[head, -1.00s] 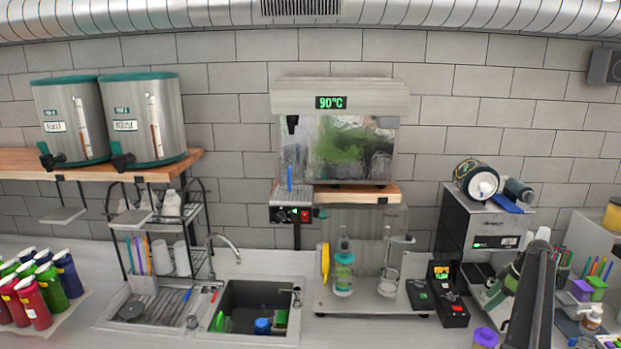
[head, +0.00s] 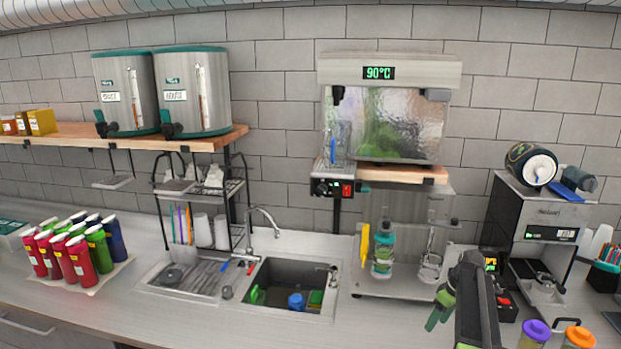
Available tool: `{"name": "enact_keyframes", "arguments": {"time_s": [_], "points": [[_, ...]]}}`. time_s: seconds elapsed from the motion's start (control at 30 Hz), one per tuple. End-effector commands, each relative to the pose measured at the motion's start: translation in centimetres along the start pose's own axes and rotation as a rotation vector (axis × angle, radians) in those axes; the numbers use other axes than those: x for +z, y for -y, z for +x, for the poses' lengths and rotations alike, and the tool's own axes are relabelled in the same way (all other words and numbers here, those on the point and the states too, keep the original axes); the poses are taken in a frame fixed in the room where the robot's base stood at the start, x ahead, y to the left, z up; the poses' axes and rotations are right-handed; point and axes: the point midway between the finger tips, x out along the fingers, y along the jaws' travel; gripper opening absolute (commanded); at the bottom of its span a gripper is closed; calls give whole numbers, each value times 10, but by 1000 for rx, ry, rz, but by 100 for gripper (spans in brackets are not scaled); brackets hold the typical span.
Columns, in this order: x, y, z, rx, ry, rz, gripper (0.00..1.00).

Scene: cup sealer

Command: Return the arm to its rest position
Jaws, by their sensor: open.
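My arm (head: 477,300) rises from the bottom edge of the head view, right of the centre. My gripper (head: 440,308) has green fingers and hangs at the left side of the arm, low in front of the counter. It looks open, and nothing shows between its fingers. The arm hides part of the counter and most of a small black box with a lit screen (head: 491,264) behind it. The black and silver cup sealer (head: 548,228) stands to the right, apart from my gripper, with a film roll on top.
A sink (head: 285,285) and drying rack are farther left. Purple-lidded (head: 534,331) and orange-lidded (head: 579,335) jars stand at the bottom right. Open counter lies near the front middle.

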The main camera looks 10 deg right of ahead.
Motion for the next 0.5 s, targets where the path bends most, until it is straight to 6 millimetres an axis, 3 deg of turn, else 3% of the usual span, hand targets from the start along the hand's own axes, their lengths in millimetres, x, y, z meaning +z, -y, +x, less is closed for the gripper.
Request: {"name": "enact_keyframes", "arguments": {"time_s": [0.03,0.17,0.3,0.4,0.5], "points": [[-4,46,42,5,25,28,60],[-17,144,103,40,84,148,60],[-10,241,160,99,126,276,60],[0,292,187,140,138,352,60],[7,321,200,169,140,404,60]]}}
